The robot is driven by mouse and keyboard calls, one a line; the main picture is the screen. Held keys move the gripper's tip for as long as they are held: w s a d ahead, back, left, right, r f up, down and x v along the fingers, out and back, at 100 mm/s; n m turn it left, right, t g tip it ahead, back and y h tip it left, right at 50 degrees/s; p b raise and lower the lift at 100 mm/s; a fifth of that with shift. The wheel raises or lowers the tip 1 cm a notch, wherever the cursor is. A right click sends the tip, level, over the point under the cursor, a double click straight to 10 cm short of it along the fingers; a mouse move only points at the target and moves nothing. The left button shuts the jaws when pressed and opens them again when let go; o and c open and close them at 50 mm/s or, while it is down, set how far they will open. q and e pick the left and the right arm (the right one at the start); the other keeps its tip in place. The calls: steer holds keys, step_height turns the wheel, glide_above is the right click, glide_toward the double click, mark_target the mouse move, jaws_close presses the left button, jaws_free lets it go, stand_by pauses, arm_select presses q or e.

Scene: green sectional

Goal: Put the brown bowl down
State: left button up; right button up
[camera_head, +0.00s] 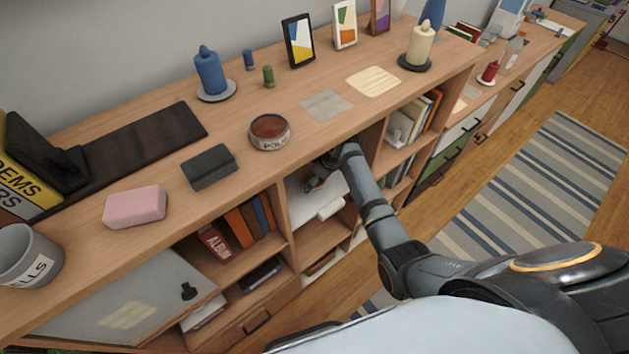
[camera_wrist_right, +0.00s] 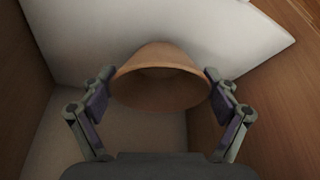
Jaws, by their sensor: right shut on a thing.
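The brown bowl (camera_wrist_right: 163,80) is between the two fingers of my right gripper (camera_wrist_right: 163,100) in the right wrist view. The fingers are shut on opposite sides of its rim. In the head view, my right gripper (camera_head: 318,176) reaches into an open compartment of the long wooden shelf unit (camera_head: 330,238), below the top. The bowl is mostly hidden there by the shelf top and my arm. I cannot tell whether it touches a surface. My left gripper is not in view.
A white slanted thing (camera_wrist_right: 200,35) lies behind the bowl in the compartment, with wooden walls at the sides. On the shelf top are a round brown-topped tin (camera_head: 269,132), a dark grey block (camera_head: 209,167) and a pink block (camera_head: 135,207).

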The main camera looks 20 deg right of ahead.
step_height(320, 180, down, 2)
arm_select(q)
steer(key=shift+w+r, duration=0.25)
arm_select(e)
steer(key=shift+f, duration=0.1)
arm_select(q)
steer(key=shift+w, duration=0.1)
arm_select(e)
steer(key=o, duration=1)
steer(key=shift+o, duration=0.2)
